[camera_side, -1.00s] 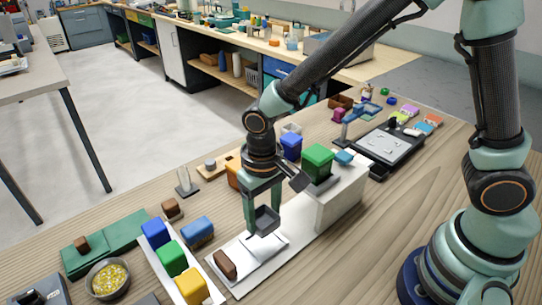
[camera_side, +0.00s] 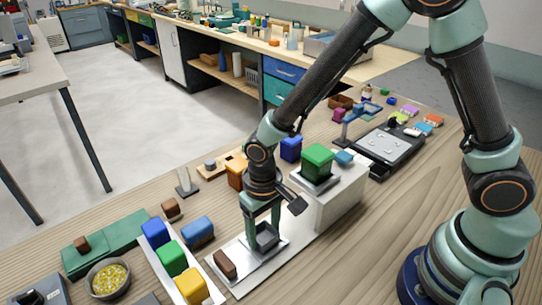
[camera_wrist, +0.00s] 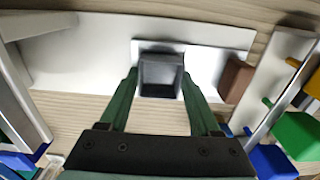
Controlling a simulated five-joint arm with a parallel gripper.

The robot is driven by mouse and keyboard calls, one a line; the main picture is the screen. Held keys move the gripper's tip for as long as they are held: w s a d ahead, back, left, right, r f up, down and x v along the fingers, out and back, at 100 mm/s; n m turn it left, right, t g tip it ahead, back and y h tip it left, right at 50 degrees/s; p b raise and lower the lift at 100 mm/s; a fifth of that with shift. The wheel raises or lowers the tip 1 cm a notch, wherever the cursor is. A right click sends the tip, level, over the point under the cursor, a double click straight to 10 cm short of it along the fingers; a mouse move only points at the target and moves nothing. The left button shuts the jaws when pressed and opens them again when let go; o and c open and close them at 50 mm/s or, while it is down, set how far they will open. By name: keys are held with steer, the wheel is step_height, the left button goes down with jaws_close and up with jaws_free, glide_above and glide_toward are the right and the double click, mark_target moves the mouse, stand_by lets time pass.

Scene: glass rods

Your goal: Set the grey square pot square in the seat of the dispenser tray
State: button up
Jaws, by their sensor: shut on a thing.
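The grey square pot (camera_side: 266,237) is small, dark and open-topped. My gripper (camera_side: 262,232) is shut on it, one finger at each side. In the wrist view the pot (camera_wrist: 160,76) sits between the green fingertips (camera_wrist: 160,84), looking roughly square to the white plate. The white dispenser tray (camera_side: 238,288) lies below, with a raised white plate (camera_side: 247,263) under and beside the pot. The pot is upright and low over this plate. I cannot tell whether it touches, and its underside and the seat are hidden.
A brown block (camera_side: 225,264) sits on the tray beside the pot. A tall white block (camera_side: 338,203) with a green cube (camera_side: 317,160) stands to the right. A rack of coloured cubes (camera_side: 172,258) is close on the left.

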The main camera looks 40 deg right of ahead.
steer(key=o, duration=1.5)
steer(key=shift+c, duration=0.2)
step_height(320, 180, up, 12)
steer(key=s+d+r+t, duration=0.2)
steer(key=d+r, duration=0.3)
steer(key=d, duration=0.3)
steer(key=s+d+r+t, duration=0.2)
steer(key=d+r, duration=0.3)
steer(key=d, duration=0.4)
steer(key=shift+d+r+t, duration=0.3)
steer(key=shift+r+t, duration=0.1)
steer(key=shift+t, duration=0.4)
